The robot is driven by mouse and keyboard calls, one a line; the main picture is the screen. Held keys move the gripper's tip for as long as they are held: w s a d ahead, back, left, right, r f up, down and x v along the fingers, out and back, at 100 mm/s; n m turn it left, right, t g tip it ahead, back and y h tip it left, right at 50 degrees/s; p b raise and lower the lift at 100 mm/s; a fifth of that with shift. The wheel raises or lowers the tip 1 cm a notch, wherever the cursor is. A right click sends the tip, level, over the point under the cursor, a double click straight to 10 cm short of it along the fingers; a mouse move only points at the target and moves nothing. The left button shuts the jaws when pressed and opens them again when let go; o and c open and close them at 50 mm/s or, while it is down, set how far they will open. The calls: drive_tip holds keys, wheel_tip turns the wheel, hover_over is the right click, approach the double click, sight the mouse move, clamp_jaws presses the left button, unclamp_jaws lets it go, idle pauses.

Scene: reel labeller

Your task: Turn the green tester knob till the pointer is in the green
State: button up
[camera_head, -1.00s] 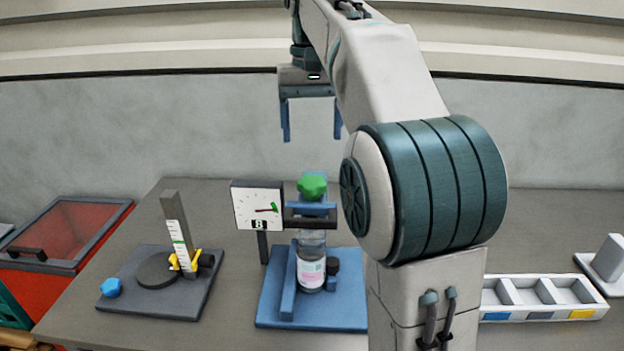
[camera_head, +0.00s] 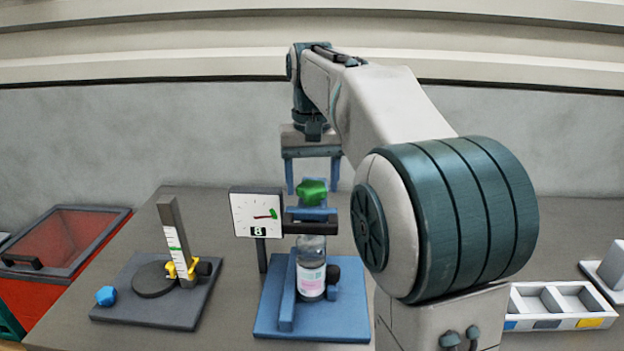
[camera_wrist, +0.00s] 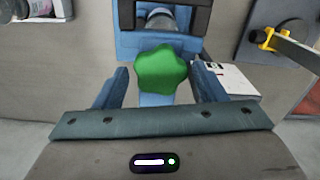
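The green lobed knob (camera_head: 312,192) sits on top of the blue tester stand (camera_head: 345,322). It also shows in the wrist view (camera_wrist: 161,70). My gripper (camera_head: 313,181) points down over it, open, with one finger on each side. In the wrist view my gripper (camera_wrist: 160,75) shows a gap between each finger and the knob. The white dial (camera_head: 246,204) stands left of the knob. Its pointer (camera_head: 266,216) lies toward the right side; whether it is in the green is too small to tell. A clear bottle (camera_head: 311,274) with a pink-and-white label stands upright under the knob.
A dark gauge stand (camera_head: 183,312) with a round plate and yellow clamp is at the left. A red lidded box (camera_head: 62,237) stands at the far left. A white compartment tray (camera_head: 560,323) is at the right. My arm hides part of the table's right half.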

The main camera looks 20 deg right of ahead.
sight(312, 185)
drive_tip(key=c, duration=0.7)
drive_tip(key=shift+r+n+p, duration=0.15)
drive_tip(key=shift+n+p, duration=0.15)
drive_tip(key=shift+p, duration=0.2)
drive_tip(key=o, duration=1)
wheel_tip(312, 185, up, 14)
drive_tip(key=p, duration=0.3)
drive_tip(key=shift+f, duration=0.2)
